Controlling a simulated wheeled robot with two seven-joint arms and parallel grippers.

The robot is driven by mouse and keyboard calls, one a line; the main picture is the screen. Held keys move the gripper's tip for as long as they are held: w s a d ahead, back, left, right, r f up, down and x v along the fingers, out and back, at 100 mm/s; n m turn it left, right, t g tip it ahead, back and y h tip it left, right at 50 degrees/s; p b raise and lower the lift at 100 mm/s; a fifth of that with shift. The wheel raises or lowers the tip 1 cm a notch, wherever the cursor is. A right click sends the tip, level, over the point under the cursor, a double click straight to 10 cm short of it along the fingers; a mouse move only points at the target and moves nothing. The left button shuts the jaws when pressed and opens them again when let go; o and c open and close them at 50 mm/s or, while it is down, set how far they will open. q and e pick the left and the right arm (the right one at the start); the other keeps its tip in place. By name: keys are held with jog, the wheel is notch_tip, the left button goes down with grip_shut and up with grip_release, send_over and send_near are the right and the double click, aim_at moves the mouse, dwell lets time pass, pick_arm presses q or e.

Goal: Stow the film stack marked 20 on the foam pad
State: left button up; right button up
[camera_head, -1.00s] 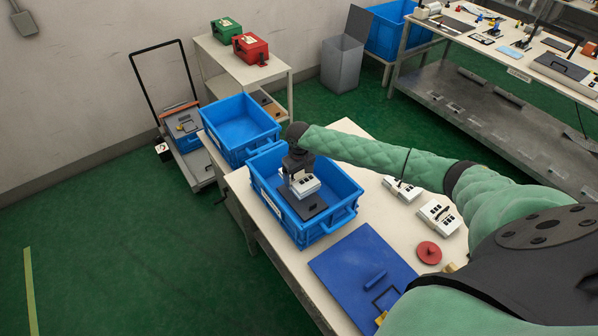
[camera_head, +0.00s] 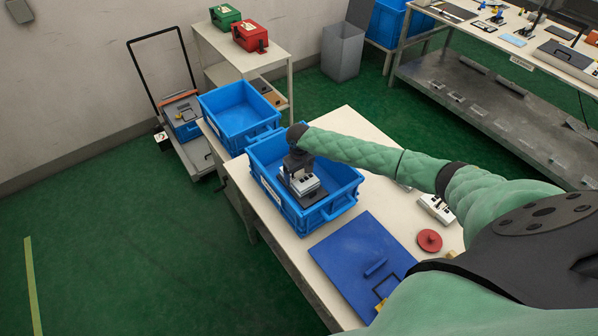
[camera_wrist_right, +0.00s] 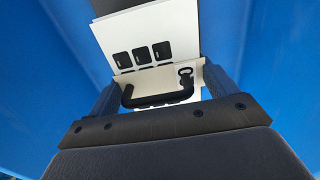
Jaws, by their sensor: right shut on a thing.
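The film stack (camera_head: 305,184), white with dark key squares, is inside the front blue crate (camera_head: 333,209) on the table, at or just above a dark foam pad (camera_head: 312,197). My right gripper (camera_head: 297,174) reaches down into this crate over the stack. In the right wrist view my right gripper (camera_wrist_right: 158,98) is shut on the black handle of the white film stack (camera_wrist_right: 160,40), and blue crate walls lie on both sides. The mark on the stack cannot be read. Whether its underside touches the pad cannot be told. My left gripper is out of view.
An empty blue crate (camera_head: 240,113) stands behind. A blue lid (camera_head: 361,262) and a red disc (camera_head: 429,240) lie on the table (camera_head: 345,128). Another white stack (camera_head: 437,207) lies partly behind my arm. Red (camera_head: 250,36) and green (camera_head: 225,16) boxes stand on a shelf.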

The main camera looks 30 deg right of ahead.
jog(key=shift+f, duration=0.35)
dwell(0.7)
jog(key=o, duration=0.9)
jog(key=shift+r, duration=0.15)
notch_tip(320, 180, up, 6)
jog(key=b, duration=0.3)
jog(key=shift+r, duration=0.75)
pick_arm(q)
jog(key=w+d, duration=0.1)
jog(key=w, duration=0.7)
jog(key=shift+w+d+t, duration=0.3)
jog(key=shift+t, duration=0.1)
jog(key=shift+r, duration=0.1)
